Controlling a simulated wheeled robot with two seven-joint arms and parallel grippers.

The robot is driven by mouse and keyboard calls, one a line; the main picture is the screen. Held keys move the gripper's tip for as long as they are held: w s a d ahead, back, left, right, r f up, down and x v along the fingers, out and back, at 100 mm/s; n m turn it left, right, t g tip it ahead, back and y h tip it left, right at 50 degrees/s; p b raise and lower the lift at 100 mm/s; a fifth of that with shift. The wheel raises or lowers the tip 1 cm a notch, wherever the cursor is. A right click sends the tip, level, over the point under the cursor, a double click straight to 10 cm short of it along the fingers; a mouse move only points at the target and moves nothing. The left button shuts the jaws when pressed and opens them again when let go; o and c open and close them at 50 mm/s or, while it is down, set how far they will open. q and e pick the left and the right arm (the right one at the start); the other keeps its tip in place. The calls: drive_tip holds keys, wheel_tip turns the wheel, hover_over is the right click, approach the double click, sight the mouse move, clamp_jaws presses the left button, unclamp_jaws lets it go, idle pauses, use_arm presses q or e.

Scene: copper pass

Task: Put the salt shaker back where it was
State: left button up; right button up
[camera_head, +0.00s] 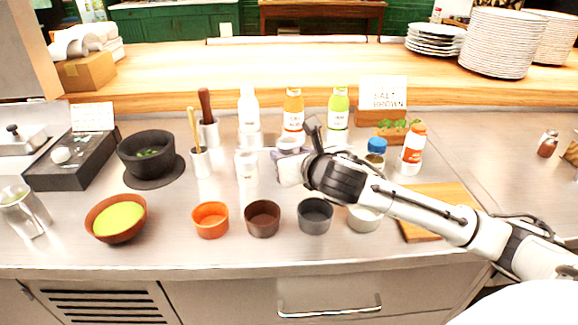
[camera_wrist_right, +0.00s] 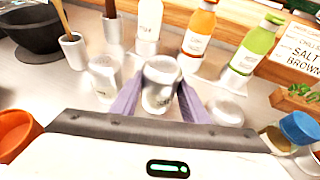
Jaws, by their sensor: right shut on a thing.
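My right gripper (camera_wrist_right: 156,100) is shut on a pale shaker with a silver top, which I take for the salt shaker (camera_wrist_right: 161,82); its label is too blurred to read. It is upright between the two purple fingers, over the counter. In the head view my right gripper (camera_head: 289,165) is behind the row of small bowls, and the arm hides part of the counter. I cannot tell whether the shaker's base touches the counter. A similar shaker (camera_head: 246,166) stands to its left, also in the wrist view (camera_wrist_right: 104,76). My left gripper is not in view.
Sauce bottles (camera_head: 293,112) stand behind the gripper, with a lettered sign (camera_head: 383,92) to their right. Small bowls (camera_head: 263,217) line the front. A silver lid (camera_wrist_right: 225,110) is close to the right finger. A blue-capped jar (camera_head: 376,152) and an orange-capped bottle (camera_head: 413,150) stand right.

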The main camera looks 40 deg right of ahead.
drive_tip(key=shift+f, duration=1.5)
drive_tip(key=o, duration=1.1)
drive_tip(key=v, duration=1.2)
drive_tip(key=shift+r, duration=0.1)
drive_tip(key=shift+w, duration=0.1)
